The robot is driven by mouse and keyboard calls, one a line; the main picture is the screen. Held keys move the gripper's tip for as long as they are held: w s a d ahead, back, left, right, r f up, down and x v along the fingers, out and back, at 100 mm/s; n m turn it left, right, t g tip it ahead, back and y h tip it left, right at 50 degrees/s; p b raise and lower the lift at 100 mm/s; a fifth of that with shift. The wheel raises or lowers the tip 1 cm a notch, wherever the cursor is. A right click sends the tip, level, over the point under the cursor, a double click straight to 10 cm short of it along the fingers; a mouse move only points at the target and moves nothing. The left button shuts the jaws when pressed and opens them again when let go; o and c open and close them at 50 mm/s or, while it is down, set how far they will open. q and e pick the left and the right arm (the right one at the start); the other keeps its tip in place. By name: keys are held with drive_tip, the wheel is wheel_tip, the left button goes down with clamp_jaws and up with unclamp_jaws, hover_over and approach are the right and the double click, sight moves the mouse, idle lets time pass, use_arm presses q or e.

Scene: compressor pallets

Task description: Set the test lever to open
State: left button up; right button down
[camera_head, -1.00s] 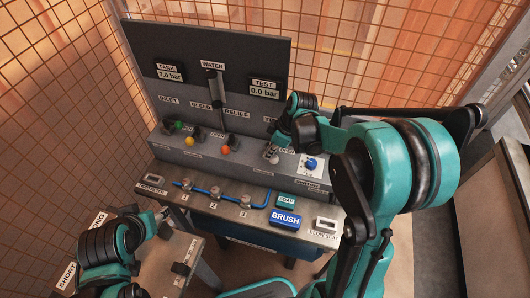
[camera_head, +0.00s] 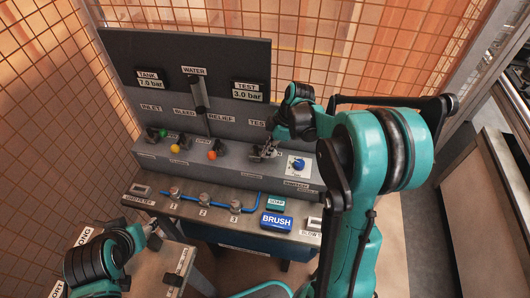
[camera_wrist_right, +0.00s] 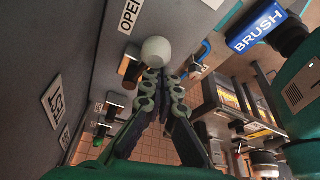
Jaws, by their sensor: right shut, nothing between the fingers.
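The test lever's pale round knob (camera_wrist_right: 156,50) shows in the right wrist view, close to an "OPEN" label (camera_wrist_right: 130,15). My right gripper (camera_wrist_right: 165,78) is shut and empty, its fingertips right at the knob; whether they touch it I cannot tell. In the head view the right gripper (camera_head: 266,152) is at the panel below the "TEST" lettering and hides most of the lever. The test gauge (camera_head: 247,92) reads 3.0 bar. My left gripper (camera_head: 153,232) is at the lower left, away from the lever; its jaws are too small to judge.
Levers with green (camera_head: 163,133), yellow (camera_head: 175,149) and orange (camera_head: 212,155) knobs stand left of the test lever. A blue knob (camera_head: 298,164) is close on its right. A blue brush block (camera_head: 277,222) and a soap block (camera_head: 276,204) lie on the bench in front.

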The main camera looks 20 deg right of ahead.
drive_tip(key=shift+w+d, duration=0.15)
drive_tip(key=shift+d, duration=0.1)
idle(0.3)
